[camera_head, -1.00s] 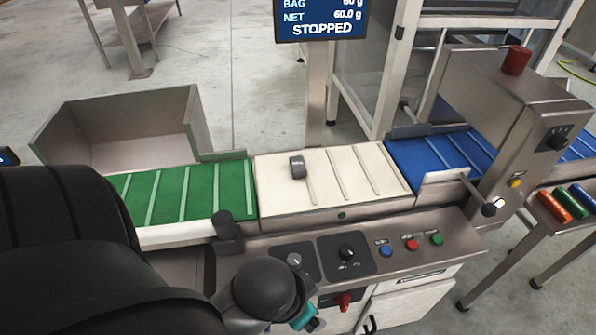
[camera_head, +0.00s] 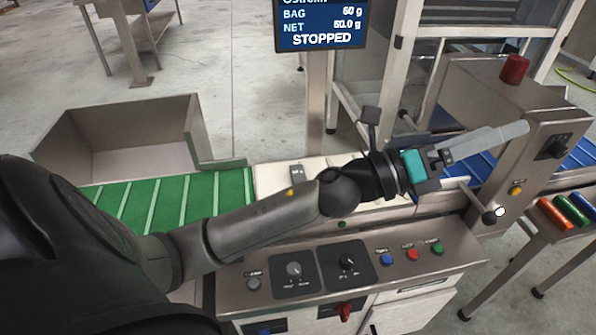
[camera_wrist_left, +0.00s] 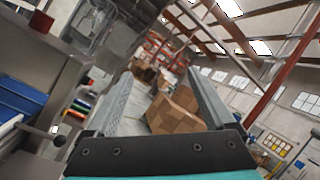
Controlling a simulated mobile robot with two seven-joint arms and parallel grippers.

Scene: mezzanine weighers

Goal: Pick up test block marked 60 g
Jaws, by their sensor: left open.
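The test block (camera_head: 297,172) is a small dark grey block on the white weighing belt (camera_head: 270,180), left of its middle. My left forearm crosses just in front of it and hides its lower part; its marking is too small to read. My left gripper (camera_head: 520,131) is to the right of the block, above the blue belt and near the metal housing, pointing right. In the left wrist view my left gripper (camera_wrist_left: 163,72) has its fingers wide apart with nothing between them. My right gripper is not in view.
The green belt (camera_head: 230,197) lies left, the blue belt (camera_head: 480,165) right. A steel housing with a red beacon (camera_head: 515,69) stands right. The display (camera_head: 320,24) reads 60 g, STOPPED. A button panel (camera_head: 440,262) is in front. Distant cardboard boxes (camera_wrist_left: 172,116) show in the wrist view.

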